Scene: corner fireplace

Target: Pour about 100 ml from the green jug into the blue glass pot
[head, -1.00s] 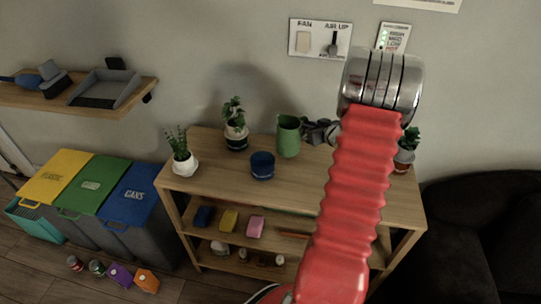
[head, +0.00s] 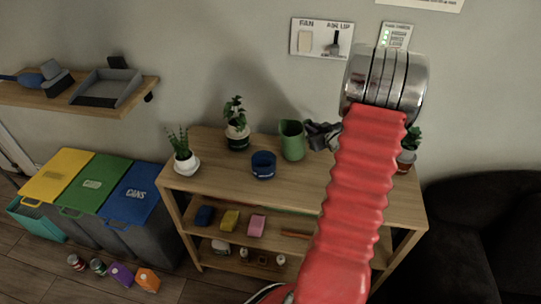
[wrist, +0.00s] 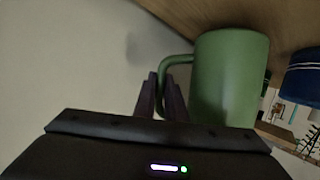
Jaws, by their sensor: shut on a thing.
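The green jug (head: 292,141) is at the back of the wooden shelf's top, tilted slightly to the left in the head view. In the wrist view the jug (wrist: 229,78) shows large, its handle between my fingers. My gripper (head: 318,133) is shut on the jug's handle (wrist: 166,75), at the jug's right side in the head view. Whether the jug's base touches the wood I cannot tell. The blue glass pot (head: 263,166) stands upright on the shelf top, in front and left of the jug. Part of the pot (wrist: 302,80) also shows at the wrist view's right edge.
A plant in a dark and white pot (head: 237,137) and one in a white pot (head: 186,164) stand left of the jug. Another plant (head: 409,150) is at the right end, partly behind my arm. The wooden top (head: 270,192) is clear in front.

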